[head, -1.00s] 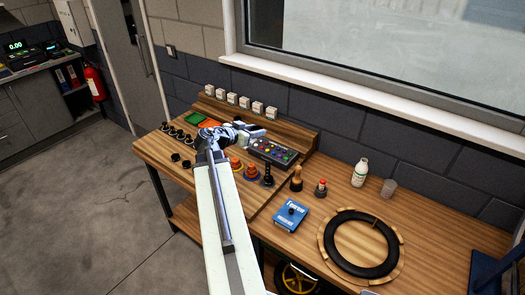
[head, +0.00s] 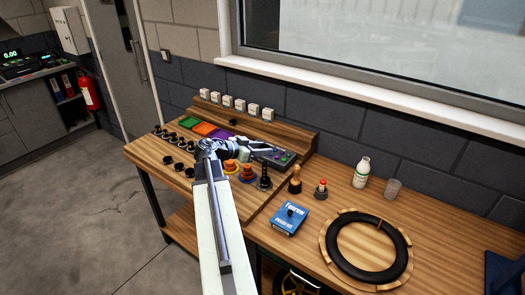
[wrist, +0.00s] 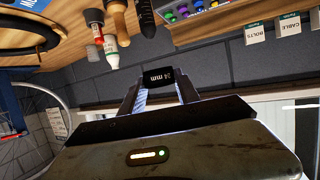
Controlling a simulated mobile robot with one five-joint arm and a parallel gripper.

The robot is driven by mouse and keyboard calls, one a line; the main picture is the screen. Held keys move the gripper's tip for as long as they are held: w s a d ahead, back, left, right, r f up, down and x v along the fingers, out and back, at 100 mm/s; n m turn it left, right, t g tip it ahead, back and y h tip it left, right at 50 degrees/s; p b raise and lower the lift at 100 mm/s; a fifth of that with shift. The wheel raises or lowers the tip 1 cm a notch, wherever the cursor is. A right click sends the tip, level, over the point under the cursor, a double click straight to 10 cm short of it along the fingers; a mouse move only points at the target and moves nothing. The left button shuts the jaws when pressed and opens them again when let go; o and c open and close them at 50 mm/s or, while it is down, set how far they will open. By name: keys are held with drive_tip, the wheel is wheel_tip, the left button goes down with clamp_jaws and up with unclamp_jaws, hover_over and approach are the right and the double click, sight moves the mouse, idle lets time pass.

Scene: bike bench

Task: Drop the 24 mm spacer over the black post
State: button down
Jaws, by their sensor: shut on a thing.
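In the wrist view a black spacer (wrist: 159,78) marked with white print ending in "mm" sits between the two fingers of my gripper (wrist: 160,88), which is shut on it. The leading digit is hard to read. In the head view my gripper (head: 262,147) is over the bench, its fingers pointing right; I cannot make out the spacer there. The black post (head: 264,178) stands upright on a dark base, below and near my gripper in the picture. It also shows at the top of the wrist view (wrist: 146,16), apart from the spacer.
A tray with coloured buttons (head: 280,158) lies behind. A blue box (head: 290,219) and a wheel-like black ring (head: 403,256) are further right. Small labelled blocks (head: 240,104) line the ledge.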

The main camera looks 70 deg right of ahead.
sight(262, 181)
drive_tip(key=shift+f+b, duration=6.7)
drive_tip(key=shift+f, duration=0.2)
drive_tip(key=c, duration=0.8)
unclamp_jaws()
drive_tip(key=p+v, duration=0.2)
drive_tip(key=v, duration=0.5)
drive_tip(key=shift+w+a+r+p, duration=0.1)
drive_tip(key=shift+a+r+p, duration=0.05)
drive_tip(key=shift+p, duration=0.2)
drive_tip(key=shift+w+a, duration=0.1)
drive_tip(key=shift+a, duration=0.1)
